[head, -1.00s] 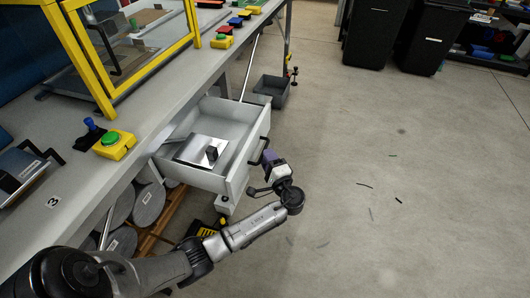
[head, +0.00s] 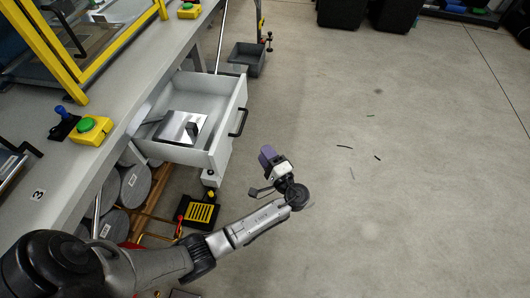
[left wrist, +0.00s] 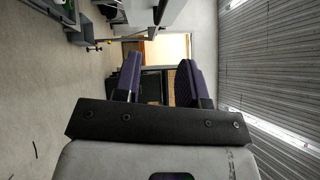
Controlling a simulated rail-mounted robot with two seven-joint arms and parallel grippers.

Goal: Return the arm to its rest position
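My left arm comes in from the lower left in the head view. Its left gripper (head: 268,157) is over the floor, to the right of the open drawer and apart from its handle. In the left wrist view the two purple fingers of the left gripper (left wrist: 160,82) stand apart with nothing between them. The white drawer (head: 222,150) is pulled out from the bench and holds a flat metal piece with a dark knob (head: 192,130). My right gripper is in neither view.
The grey workbench (head: 110,105) runs along the left, with a green button on a yellow box (head: 92,128) on it. A grey bin (head: 246,58) hangs beyond the drawer. Black bins (head: 342,12) stand at the back. The floor on the right is mostly clear.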

